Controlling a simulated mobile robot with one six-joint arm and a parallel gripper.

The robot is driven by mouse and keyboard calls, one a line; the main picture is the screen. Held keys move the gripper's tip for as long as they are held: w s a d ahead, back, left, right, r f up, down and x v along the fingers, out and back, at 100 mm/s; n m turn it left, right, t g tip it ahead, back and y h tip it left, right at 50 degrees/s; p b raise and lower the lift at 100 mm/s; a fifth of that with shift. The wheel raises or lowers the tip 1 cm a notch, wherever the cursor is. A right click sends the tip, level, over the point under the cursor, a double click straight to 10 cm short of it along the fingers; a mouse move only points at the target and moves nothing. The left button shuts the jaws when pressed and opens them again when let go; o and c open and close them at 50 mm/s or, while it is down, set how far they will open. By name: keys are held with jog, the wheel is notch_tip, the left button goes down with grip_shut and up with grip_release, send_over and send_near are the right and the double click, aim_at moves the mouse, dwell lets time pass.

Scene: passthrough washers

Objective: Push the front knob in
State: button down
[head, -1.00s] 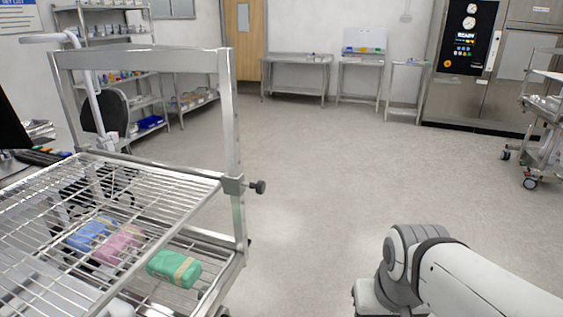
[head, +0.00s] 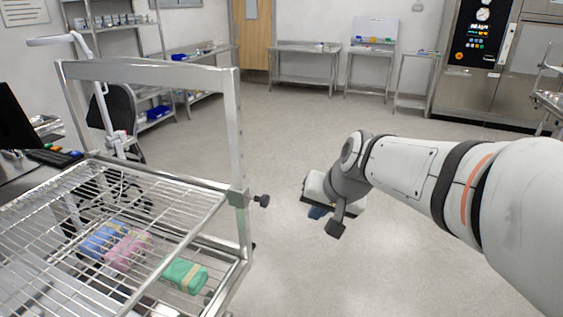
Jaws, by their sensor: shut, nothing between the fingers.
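The front knob (head: 263,201) is a small black knob on a short stem. It sticks out to the right from a metal bracket on the near right post of the wire-shelf cart (head: 237,150). My gripper (head: 326,213) is to the right of the knob in the head view, with clear space seen between them. It is shut and holds nothing. Its fingertips are small and partly hidden by the wrist. It does not touch the knob or the cart.
Blue (head: 103,240), pink (head: 128,252) and green (head: 185,275) bundles lie below the cart's wire shelf. A desk with a keyboard (head: 55,156) is at the left. Metal tables (head: 305,50) and a steel machine (head: 480,60) stand far back. The floor around my gripper is clear.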

aim_at(261, 200)
jog(key=shift+m+t+y, duration=0.3)
jog(key=shift+t+y, duration=0.1)
jog(key=w+r, duration=0.1)
jog(key=w+a+r, duration=0.2)
jog(key=shift+w+r, duration=0.3)
jog(key=shift+w, duration=0.05)
jog(key=w+a+f+p, duration=0.3)
jog(key=w+a+f, duration=0.3)
jog(key=a+f, duration=0.1)
jog(key=shift+f+p, duration=0.35)
jog(key=shift+f, duration=0.3)
jog(key=shift+w+d, duration=0.1)
jog(key=shift+w, duration=0.1)
